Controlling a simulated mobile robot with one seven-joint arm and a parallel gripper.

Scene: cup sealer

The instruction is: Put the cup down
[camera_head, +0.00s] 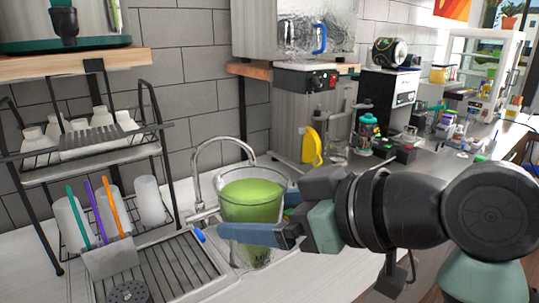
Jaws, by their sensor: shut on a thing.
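A clear cup (252,210) filled with bright green drink is near the middle of the camera_head view, in front of a chrome faucet. My gripper (243,233) comes in from the right and is shut on the cup, with one blue finger across its front. The other finger is mostly hidden behind the cup. The cup looks upright. Its bottom overlaps the white counter in the picture, and I cannot tell whether it touches the counter. The cup sealer (310,110) appears to be the tall metal machine behind.
A metal drain tray (178,268) lies left of the cup. A black rack (92,148) with bottles, cups and colored straws stands at the left. The faucet (200,170) rises close behind the cup. White counter (310,280) shows free in front of my gripper.

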